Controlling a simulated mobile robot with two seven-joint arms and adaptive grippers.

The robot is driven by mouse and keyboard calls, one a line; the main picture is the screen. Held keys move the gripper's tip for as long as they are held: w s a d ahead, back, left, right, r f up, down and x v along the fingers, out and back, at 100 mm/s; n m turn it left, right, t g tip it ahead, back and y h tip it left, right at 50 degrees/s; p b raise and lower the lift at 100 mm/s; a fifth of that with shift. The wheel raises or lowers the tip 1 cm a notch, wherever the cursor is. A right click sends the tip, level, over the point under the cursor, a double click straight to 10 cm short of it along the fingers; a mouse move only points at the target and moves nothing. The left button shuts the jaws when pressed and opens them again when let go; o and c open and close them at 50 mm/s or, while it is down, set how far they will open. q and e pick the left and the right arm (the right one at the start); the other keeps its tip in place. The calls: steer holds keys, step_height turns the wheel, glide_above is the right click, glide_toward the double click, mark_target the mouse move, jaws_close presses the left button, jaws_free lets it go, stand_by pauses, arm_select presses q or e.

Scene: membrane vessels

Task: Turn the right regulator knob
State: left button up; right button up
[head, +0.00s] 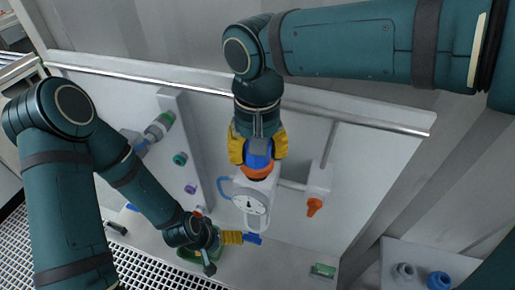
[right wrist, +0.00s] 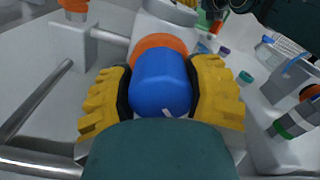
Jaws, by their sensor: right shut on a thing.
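A blue knob (head: 259,154) with an orange collar (head: 258,171) sits on top of a white regulator body (head: 262,188) with a round gauge. My right gripper (head: 258,150) is shut on the blue knob, its yellow fingers on either side. In the right wrist view the blue knob (right wrist: 161,82) lies between the two yellow fingers (right wrist: 162,95), with the orange collar behind it. My left gripper (head: 232,238) is low in the head view, near a blue piece (head: 253,239); whether its fingers are open or shut is unclear.
An orange nozzle-like part (head: 314,206) hangs from a white block to the right. A panel on the left carries a green knob (head: 180,158) and a purple knob (head: 190,188). A grey and a blue fitting (head: 438,281) stand at lower right. A metal rail (head: 230,94) runs behind.

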steer(key=shift+r, duration=0.15)
stand_by(0.3)
steer(key=o, duration=1.2)
steer(key=shift+c, duration=0.2)
step_height(320, 180, up, 12)
steer(key=shift+f, duration=0.1)
